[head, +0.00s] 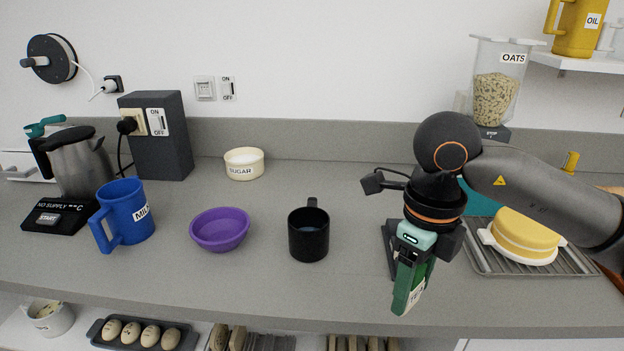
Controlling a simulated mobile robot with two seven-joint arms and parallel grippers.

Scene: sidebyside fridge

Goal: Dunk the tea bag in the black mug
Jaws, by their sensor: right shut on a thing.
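My left gripper is not in view.
A purple bowl (220,229) and a blue milk jug (124,214) stand left of the mug. A sugar bowl (244,163) is behind. A kettle (78,162) is far left. A rack with a yellow dish (525,236) is at the right. Counter in front of the mug is clear.

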